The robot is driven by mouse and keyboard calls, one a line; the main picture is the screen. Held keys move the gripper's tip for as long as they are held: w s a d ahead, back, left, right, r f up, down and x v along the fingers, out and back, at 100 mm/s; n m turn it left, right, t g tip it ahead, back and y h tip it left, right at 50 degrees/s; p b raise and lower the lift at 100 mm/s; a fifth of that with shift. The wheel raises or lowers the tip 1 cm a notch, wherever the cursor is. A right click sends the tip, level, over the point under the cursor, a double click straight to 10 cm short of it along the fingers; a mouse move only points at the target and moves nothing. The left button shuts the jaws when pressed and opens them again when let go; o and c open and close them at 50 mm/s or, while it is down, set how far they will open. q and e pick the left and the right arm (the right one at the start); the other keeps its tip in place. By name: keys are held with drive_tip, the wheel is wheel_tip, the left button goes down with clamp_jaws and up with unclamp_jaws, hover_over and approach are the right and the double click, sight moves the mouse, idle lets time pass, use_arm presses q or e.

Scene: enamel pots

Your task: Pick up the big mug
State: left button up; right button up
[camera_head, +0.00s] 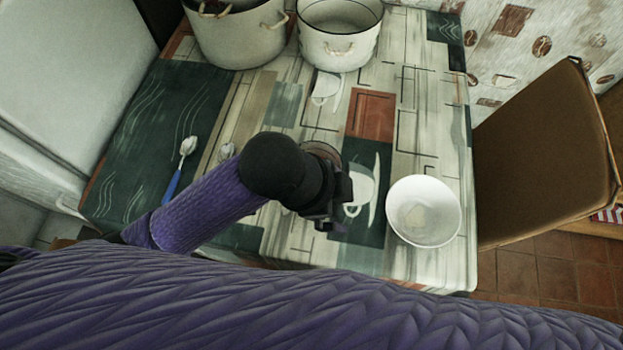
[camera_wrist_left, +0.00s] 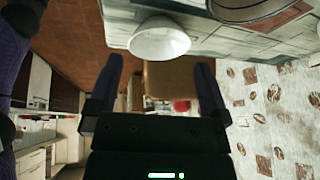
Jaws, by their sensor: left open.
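My left gripper (camera_head: 335,208) is over the middle of the table, pointing right. In the left wrist view its two fingers (camera_wrist_left: 160,75) stand wide apart with nothing between them. A round brownish rim (camera_head: 324,151), mostly hidden behind my left wrist in the head view, may be the big mug; I cannot see its body or handle there. In the left wrist view, a pale vessel with a dark rim (camera_wrist_left: 252,12) is cut off at the top edge, to the right of the fingers; it may be the same thing. My right gripper is not in view.
A white bowl (camera_head: 424,211) stands right of my left gripper. Two enamel pots (camera_head: 237,40) (camera_head: 338,45) stand at the back. A blue-handled spoon (camera_head: 187,147) lies at the left. A brown chair (camera_head: 545,155) is beyond the right edge. Mug shapes on the tablecloth look printed.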

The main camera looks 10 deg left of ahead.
use_arm(q)
drive_tip(key=w+a+f+m+g+y, duration=0.1)
drive_tip(key=w+a+m+g+y, duration=0.15)
drive_tip(key=a+m+y, duration=0.4)
drive_tip(key=shift+m+h, duration=0.65)
drive_tip(key=shift+h, duration=0.1)
drive_tip(key=f+b, duration=0.1)
drive_tip(key=f, duration=0.2)
drive_tip(key=a+f+b, duration=0.1)
drive_tip(key=f+b, duration=0.1)
drive_tip(key=f, duration=0.1)
drive_tip(key=f+b, duration=0.2)
drive_tip(key=f, duration=0.2)
drive_tip(key=shift+w+a, duration=0.35)
drive_tip(key=shift+r, duration=0.2)
drive_tip(key=c, duration=1.2)
clamp_jaws()
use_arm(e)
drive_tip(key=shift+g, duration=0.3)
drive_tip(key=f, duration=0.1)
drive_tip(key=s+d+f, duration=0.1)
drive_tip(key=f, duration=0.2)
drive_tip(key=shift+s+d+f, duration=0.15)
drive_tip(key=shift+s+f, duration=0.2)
